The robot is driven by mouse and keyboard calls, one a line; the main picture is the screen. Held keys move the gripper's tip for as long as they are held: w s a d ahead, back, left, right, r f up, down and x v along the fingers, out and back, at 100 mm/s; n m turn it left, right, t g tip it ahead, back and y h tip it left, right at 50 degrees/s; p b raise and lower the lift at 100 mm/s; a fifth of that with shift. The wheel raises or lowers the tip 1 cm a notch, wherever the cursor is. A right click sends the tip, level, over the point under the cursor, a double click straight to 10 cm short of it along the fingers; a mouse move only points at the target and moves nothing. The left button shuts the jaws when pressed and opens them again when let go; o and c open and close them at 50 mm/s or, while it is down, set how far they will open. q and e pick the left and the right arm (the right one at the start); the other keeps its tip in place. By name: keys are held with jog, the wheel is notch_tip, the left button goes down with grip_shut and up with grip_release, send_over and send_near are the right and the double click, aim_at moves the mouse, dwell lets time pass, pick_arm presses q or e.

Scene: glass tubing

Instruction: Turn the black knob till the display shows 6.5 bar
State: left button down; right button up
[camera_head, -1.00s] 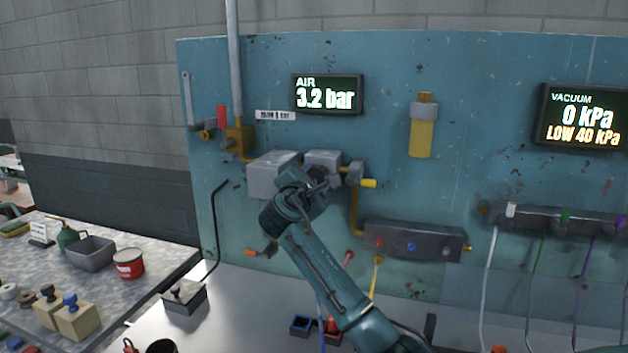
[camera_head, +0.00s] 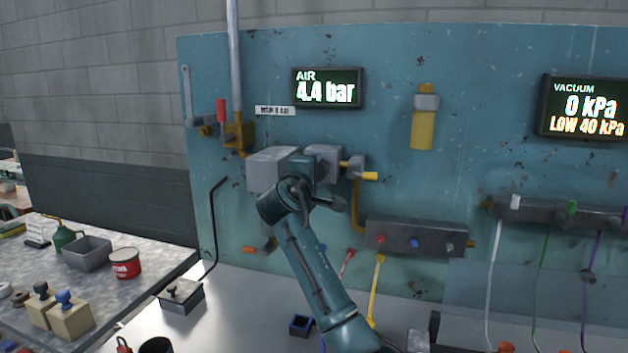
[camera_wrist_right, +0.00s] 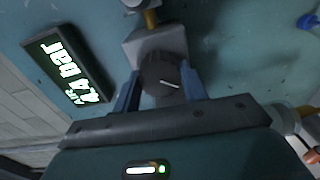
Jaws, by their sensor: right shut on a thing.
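The AIR display (camera_head: 328,88) on the blue-green panel reads 4.4 bar; it also shows, tilted, in the right wrist view (camera_wrist_right: 68,65). The black knob (camera_wrist_right: 160,76) with a white pointer line sits on a grey block, between the two fingers of my right gripper (camera_wrist_right: 161,84). The gripper is shut on the knob. In the head view, my right gripper (camera_head: 303,166) is at the grey regulator blocks (camera_head: 270,168) under the display, and my wrist hides the knob there. My left gripper is not in view.
A yellow-tipped fitting (camera_head: 368,175) and yellow pipe lie just right of the blocks. A red-handled valve (camera_head: 221,112) is at the upper left. A grey manifold (camera_head: 415,240) is to the lower right. The VACUUM display (camera_head: 584,110) reads 0 kPa, LOW 40 kPa.

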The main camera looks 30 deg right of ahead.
pick_arm(q)
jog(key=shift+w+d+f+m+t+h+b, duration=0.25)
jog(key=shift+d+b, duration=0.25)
jog(key=shift+b, duration=0.9)
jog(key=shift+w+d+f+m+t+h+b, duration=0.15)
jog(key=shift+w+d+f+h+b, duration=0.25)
jog(key=shift+b, duration=0.95)
pick_arm(e)
jog(key=shift+m, duration=5)
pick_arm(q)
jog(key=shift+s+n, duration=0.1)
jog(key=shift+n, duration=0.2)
pick_arm(e)
jog(key=o, duration=1)
pick_arm(q)
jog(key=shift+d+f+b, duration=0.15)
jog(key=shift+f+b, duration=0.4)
jog(key=shift+b, duration=0.7)
pick_arm(e)
jog(key=v, duration=1.3)
